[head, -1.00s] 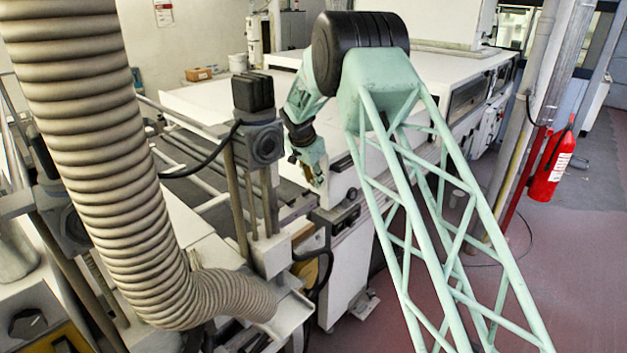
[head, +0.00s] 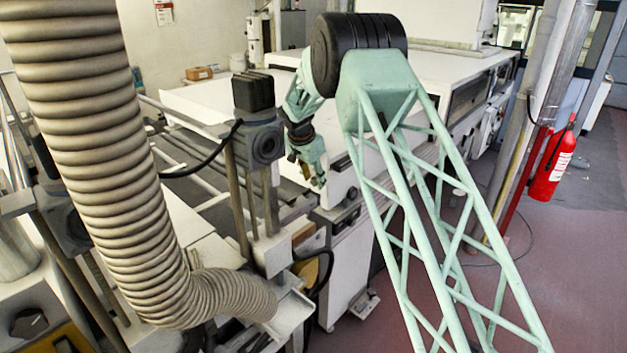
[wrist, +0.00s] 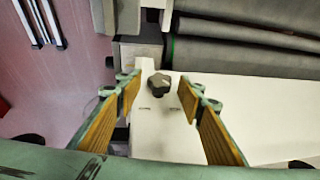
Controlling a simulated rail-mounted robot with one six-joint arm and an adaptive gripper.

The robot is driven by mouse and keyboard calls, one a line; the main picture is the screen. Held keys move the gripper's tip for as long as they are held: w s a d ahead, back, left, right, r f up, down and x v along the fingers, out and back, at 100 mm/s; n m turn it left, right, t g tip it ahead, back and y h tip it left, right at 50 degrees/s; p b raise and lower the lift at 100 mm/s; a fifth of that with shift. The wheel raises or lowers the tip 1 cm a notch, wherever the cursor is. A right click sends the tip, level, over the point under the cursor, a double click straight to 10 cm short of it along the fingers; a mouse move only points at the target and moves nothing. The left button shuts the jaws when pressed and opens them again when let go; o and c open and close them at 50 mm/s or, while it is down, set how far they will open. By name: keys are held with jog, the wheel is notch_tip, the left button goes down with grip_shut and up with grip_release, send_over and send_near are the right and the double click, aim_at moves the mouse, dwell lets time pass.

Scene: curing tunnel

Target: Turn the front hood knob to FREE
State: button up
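The front hood knob is a dark, lobed knob (wrist: 159,84) on a pale panel in the wrist view. Small dark marks lie on the panel just below it, too small to read. My gripper (wrist: 160,92) is open, with its two wood-coloured finger pads to the left and right of the knob. The knob shows between the fingertips, and I see no contact. In the head view my gripper (head: 311,172) hangs at the front of the white machine (head: 345,185). I cannot make out which knob it faces there.
A black knob (head: 352,193) sits on the machine front, right of my gripper. A post with a black motor (head: 265,143) and a ribbed hose (head: 120,170) stand to the left. A red extinguisher (head: 550,168) hangs at the right.

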jog(key=v, duration=1.2)
jog(key=shift+w, duration=0.1)
dwell(0.4)
jog(key=s+d+r+n+b, duration=0.2)
jog(key=s+d+r+b, duration=0.1)
jog(key=s+d+r, duration=1.15)
jog(key=s+d+r+n+b, duration=0.1)
jog(key=s+d+r, duration=0.3)
jog(key=s, duration=0.5)
jog(key=s+d+r+n+b, duration=0.15)
jog(key=s+d, duration=0.35)
jog(key=s, duration=0.5)
jog(key=s+d+n+y+b, duration=0.1)
jog(key=s+d, duration=0.2)
jog(key=s, duration=0.7)
jog(key=s+d, duration=0.3)
jog(key=s, duration=0.7)
jog(key=s+d+f+n+b, duration=0.1)
jog(key=s+f, duration=0.3)
jog(key=s, duration=0.6)
jog(key=s+d+f+n+b, duration=0.1)
jog(key=s+f, duration=0.3)
jog(key=s, duration=0.6)
jog(key=shift+s+d+f+g, duration=0.15)
jog(key=shift+f+g, duration=0.15)
jog(key=shift+f, duration=0.1)
